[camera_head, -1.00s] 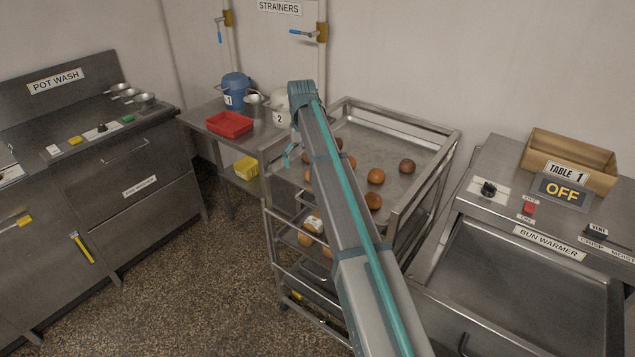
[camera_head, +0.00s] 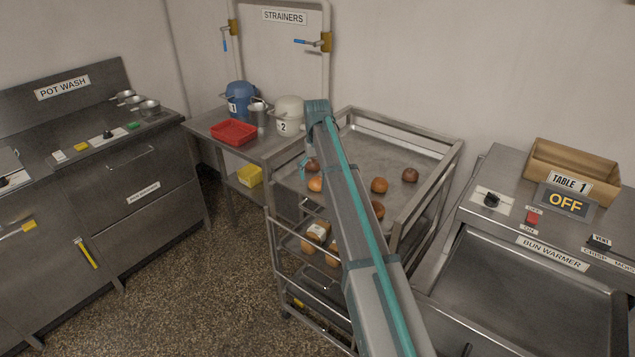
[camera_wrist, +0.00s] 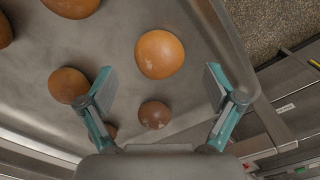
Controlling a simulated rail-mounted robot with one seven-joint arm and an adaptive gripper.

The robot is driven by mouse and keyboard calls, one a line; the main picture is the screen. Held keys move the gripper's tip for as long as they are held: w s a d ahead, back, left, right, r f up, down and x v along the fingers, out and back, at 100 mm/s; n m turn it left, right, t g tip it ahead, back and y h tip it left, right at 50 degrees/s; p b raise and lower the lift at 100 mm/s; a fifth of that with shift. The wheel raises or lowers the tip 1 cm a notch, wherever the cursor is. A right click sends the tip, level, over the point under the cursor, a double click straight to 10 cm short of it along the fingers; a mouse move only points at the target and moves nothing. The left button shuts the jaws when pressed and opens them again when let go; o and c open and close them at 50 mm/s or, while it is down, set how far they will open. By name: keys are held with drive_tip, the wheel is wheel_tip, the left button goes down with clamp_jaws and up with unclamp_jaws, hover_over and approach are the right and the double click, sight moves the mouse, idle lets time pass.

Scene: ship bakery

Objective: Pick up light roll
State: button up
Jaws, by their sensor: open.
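The lightest roll I see, a smooth orange-tan one (camera_wrist: 160,54), lies on the metal tray (camera_wrist: 125,35) in the wrist view, just beyond my fingertips. It also shows left of my arm in the head view (camera_head: 315,184). My gripper (camera_wrist: 158,84) is open and empty above the tray, its fingers spread to either side below this roll in the picture. A small dark brown roll (camera_wrist: 154,114) lies between the fingers, nearer the palm. A brown roll (camera_wrist: 70,86) lies beside the left finger. Another roll is mostly hidden behind that finger.
More rolls, one orange (camera_head: 379,185) and one dark (camera_head: 410,175), lie on the rack's top tray. Its raised rails surround the tray. Rolls (camera_head: 318,231) also sit on a lower shelf. A bun warmer (camera_head: 530,290) stands right; a side table with a red tray (camera_head: 233,132) stands left.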

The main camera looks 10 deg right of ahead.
sight(317, 179)
drive_tip(key=shift+f+p, duration=0.5)
drive_tip(key=shift+f, duration=1.2)
drive_tip(key=c, duration=1.1)
